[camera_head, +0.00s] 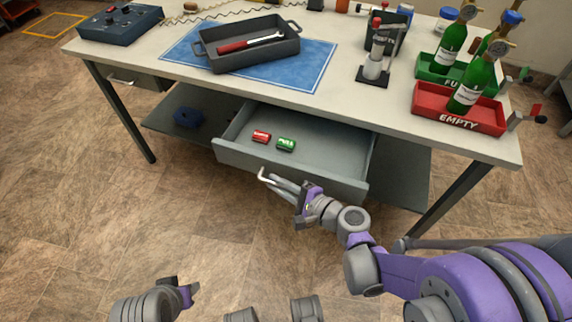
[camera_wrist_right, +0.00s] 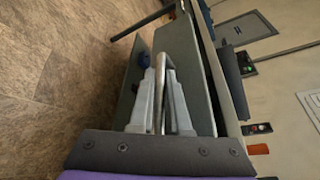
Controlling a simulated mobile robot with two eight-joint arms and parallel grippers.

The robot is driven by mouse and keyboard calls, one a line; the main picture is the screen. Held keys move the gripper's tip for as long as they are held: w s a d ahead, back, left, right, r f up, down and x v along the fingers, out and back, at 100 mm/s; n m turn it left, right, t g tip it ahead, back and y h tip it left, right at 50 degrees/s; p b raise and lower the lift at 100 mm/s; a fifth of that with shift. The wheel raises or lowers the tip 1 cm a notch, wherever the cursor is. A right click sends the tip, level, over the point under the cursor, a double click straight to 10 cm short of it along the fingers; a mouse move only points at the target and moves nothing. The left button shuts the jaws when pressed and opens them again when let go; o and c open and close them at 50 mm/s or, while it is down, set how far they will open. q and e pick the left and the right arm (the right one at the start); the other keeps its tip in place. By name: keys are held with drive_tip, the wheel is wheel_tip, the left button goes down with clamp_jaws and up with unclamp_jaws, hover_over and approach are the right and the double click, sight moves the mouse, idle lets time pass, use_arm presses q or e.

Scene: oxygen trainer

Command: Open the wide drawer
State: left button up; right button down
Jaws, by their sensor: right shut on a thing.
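The wide drawer (camera_head: 325,181) under the workbench is pulled out, and its grey inside shows in the head view. A red can-like piece (camera_head: 261,136) and a green one (camera_head: 286,144) lie in it. My right gripper (camera_head: 284,188) is at the drawer's front, shut on the bar handle (camera_head: 266,178). In the right wrist view the handle (camera_wrist_right: 161,64) runs between the two fingers of the right gripper (camera_wrist_right: 161,95). My left gripper (camera_head: 188,292) is low at the bottom left, away from the drawer; its fingers are too unclear to tell their state.
On the workbench (camera_head: 340,104) stand a dark tray (camera_head: 209,54) with a red-handled tool, a blue box (camera_head: 120,22), and red (camera_head: 425,117) and green (camera_head: 425,68) trays with bottles. A small drawer (camera_head: 143,80) is at the left. The floor in front is clear.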

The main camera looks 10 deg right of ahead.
drive_tip(key=s+a, duration=0.3)
drive_tip(key=s, duration=0.2)
drive_tip(key=shift+s+a, duration=0.35)
drive_tip(key=shift+a, duration=0.05)
drive_tip(key=c, duration=0.9)
unclamp_jaws()
drive_tip(key=shift+p+v, duration=0.8)
drive_tip(key=shift+v, duration=4.6)
